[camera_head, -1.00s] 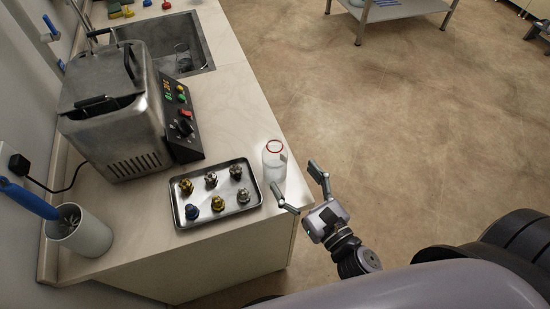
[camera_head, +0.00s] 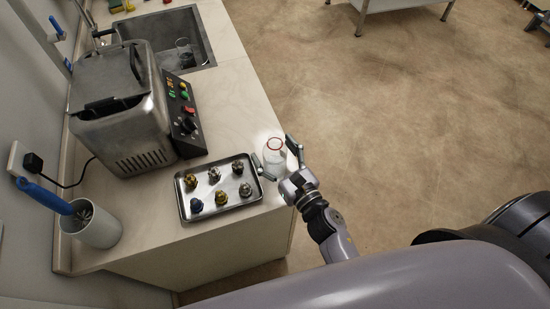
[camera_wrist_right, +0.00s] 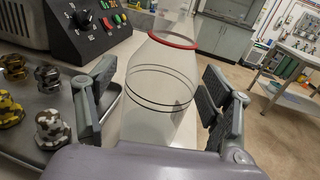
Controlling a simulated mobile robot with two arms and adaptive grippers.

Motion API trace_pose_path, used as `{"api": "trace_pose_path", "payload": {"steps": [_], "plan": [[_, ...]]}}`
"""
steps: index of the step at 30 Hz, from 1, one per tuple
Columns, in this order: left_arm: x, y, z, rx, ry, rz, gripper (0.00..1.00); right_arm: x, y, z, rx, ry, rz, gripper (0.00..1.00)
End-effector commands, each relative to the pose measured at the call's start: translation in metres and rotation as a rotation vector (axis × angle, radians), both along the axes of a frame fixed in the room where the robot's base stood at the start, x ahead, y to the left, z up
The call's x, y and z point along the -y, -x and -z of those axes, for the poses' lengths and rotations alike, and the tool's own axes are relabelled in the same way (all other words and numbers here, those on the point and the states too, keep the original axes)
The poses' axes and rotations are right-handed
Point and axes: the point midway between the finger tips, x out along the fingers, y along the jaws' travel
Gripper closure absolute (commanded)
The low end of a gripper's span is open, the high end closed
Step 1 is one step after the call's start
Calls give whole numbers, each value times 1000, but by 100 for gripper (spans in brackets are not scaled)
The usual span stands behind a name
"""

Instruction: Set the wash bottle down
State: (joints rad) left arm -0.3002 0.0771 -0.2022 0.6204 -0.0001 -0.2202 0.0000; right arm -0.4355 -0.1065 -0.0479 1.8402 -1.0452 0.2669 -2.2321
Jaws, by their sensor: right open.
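The wash bottle, a clear bottle with a red ring at its shoulder (camera_head: 275,161), stands upright on the counter near its right edge. It also fills the middle of the right wrist view (camera_wrist_right: 158,98). My right gripper (camera_head: 273,152) is open, with one finger on each side of the bottle. In the right wrist view, my right gripper's (camera_wrist_right: 160,78) fingers flank the bottle and look apart from it. My left gripper is not in view.
A metal tray (camera_head: 236,200) with several knobbed fittings lies just left of the bottle. A steel machine with a control panel (camera_head: 183,112) stands behind the tray. A white cup with a brush (camera_head: 92,228) stands at the left. The counter (camera_head: 232,110) behind the bottle is clear.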

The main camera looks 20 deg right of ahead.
Motion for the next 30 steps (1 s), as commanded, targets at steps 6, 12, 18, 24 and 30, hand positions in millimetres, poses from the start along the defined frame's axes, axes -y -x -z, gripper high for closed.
{"api": "trace_pose_path", "payload": {"steps": [6, 12, 18, 24, 30], "plan": [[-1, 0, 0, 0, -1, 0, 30, 0, 0, 0, 0, 0, 0, 37], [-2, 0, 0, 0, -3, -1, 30, 0, 0, 0, 0, 0, 0, 51], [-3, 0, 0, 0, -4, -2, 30, 0, 0, 0, 0, 0, 0, 64], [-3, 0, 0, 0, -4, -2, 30, 0, 0, 0, 0, 0, 0, 77], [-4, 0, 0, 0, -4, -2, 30, 0, 0, -1, 1, 0, 0, 88]]}}
